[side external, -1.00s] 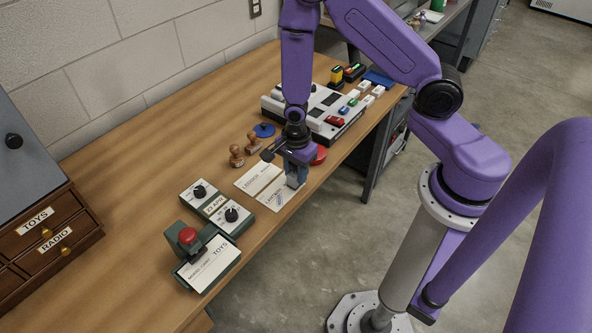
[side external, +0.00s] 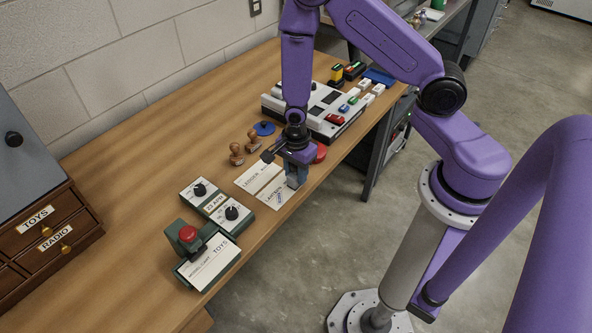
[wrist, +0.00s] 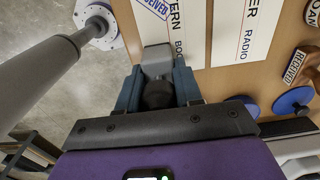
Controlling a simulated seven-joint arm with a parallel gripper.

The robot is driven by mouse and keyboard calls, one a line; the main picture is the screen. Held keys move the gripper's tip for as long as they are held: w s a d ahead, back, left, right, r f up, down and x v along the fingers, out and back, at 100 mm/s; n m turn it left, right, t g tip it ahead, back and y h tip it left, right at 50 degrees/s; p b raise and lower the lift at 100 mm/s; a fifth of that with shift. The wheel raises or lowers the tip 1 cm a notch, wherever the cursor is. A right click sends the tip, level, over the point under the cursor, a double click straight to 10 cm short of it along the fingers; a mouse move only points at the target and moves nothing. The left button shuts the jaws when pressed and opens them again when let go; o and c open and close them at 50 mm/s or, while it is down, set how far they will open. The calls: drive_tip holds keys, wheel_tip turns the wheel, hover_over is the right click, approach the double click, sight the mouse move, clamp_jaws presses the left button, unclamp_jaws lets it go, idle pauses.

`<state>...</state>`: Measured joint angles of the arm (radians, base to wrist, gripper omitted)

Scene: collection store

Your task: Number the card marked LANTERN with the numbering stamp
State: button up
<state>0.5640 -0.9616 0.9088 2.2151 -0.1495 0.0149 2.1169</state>
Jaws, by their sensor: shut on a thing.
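The LANTERN card (side external: 271,195) lies on the bench beside a second card marked LEDGER (side external: 255,178). In the wrist view the LANTERN card (wrist: 163,35) bears a blue RECEIVED mark near the top edge. My gripper (side external: 297,168) is shut on the numbering stamp (side external: 292,181), upright at the card's right end. In the wrist view the stamp (wrist: 156,58) shows as a grey block with a dark round part between the fingers. Its grey end overlaps the card's end. I cannot tell whether its face touches the card.
Two wooden-handled stamps (side external: 237,155) and a blue round pad (side external: 264,129) stand behind the cards. A red round pad (side external: 319,153) is just right of my gripper. A date device (side external: 216,207) and a red-knobbed press with a TOYS card (side external: 212,262) stand left. The bench's front edge is close.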

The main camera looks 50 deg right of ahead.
idle(0.6)
drive_tip(key=shift+r, duration=3.5)
